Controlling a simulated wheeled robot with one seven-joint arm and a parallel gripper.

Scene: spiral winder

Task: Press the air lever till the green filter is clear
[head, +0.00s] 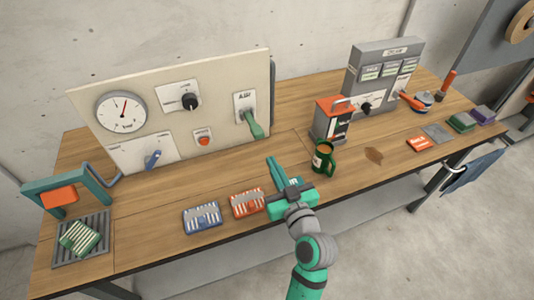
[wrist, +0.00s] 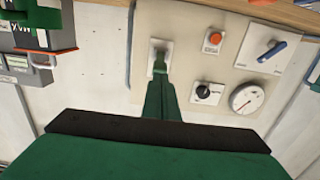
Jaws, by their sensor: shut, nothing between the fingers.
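The green filter (head: 80,238) lies tilted on a dark grate (head: 98,222) at the far left of the bench. Its pale pleats show dark bands; how dusty they are is too small to tell. The green air lever (head: 254,125) sticks out and down from its white AIR plate on the upright panel. It also shows in the wrist view (wrist: 160,65), just beyond the fingertips. My gripper (head: 274,163) is shut and empty above the bench's front part, in front of the lever and apart from it in the head view. Its fingers (wrist: 157,88) point at the panel in the wrist view.
A teal frame with an orange block (head: 59,195) stands behind the grate. A blue filter (head: 202,217) and an orange filter (head: 247,203) lie left of my gripper. A green mug (head: 323,158) stands close on its right. The panel (head: 175,100) also carries a gauge, knob and red button.

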